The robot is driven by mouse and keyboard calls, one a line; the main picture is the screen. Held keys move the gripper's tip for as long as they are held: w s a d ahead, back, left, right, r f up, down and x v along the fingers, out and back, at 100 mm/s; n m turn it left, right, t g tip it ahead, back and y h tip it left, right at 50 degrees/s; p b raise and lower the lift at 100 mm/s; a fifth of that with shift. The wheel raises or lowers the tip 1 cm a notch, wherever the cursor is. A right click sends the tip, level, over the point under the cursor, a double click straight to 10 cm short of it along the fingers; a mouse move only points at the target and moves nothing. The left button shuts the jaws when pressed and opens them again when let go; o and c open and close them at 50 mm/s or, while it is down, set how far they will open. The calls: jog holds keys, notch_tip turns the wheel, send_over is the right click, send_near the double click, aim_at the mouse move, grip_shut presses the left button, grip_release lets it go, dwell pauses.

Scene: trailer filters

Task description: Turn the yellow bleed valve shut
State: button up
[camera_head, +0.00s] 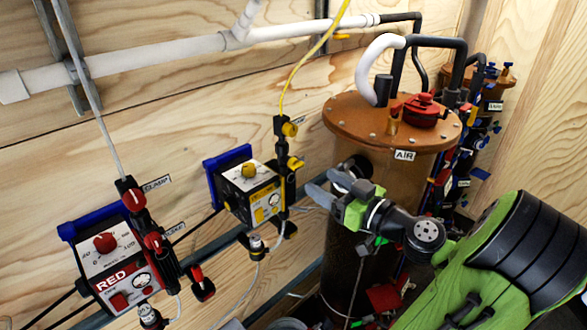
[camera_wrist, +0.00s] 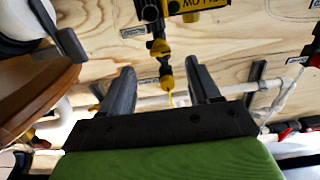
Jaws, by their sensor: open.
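A black valve column (camera_head: 283,186) with yellow parts stands at the right side of the yellow control box (camera_head: 251,193). It carries an upper yellow fitting (camera_head: 290,129) where the yellow hose comes in and a yellow handle (camera_head: 296,163) below. I cannot tell which is the bleed valve. In the wrist view, which is upside down, the yellow handle (camera_wrist: 160,47) and hose-end fitting (camera_wrist: 166,80) appear between the finger lines, farther off. My gripper (camera_head: 318,184) is open and empty, right of the column and apart from it. It also shows in the wrist view (camera_wrist: 162,84).
A brown filter tank (camera_head: 340,120) labelled AIR stands behind my gripper, close to it. A red control box (camera_head: 112,262) with red valves (camera_head: 152,241) is at left. White pipe (camera_head: 150,60) and a yellow hose (camera_head: 312,52) run along the plywood wall.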

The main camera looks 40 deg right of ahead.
aim_at(296, 164)
jog(key=w, duration=0.9)
jog(key=shift+w+a+p, duration=0.1)
jog(key=shift+a+p, duration=0.05)
jog(key=shift+p, duration=0.2)
jog(key=shift+c, duration=0.3)
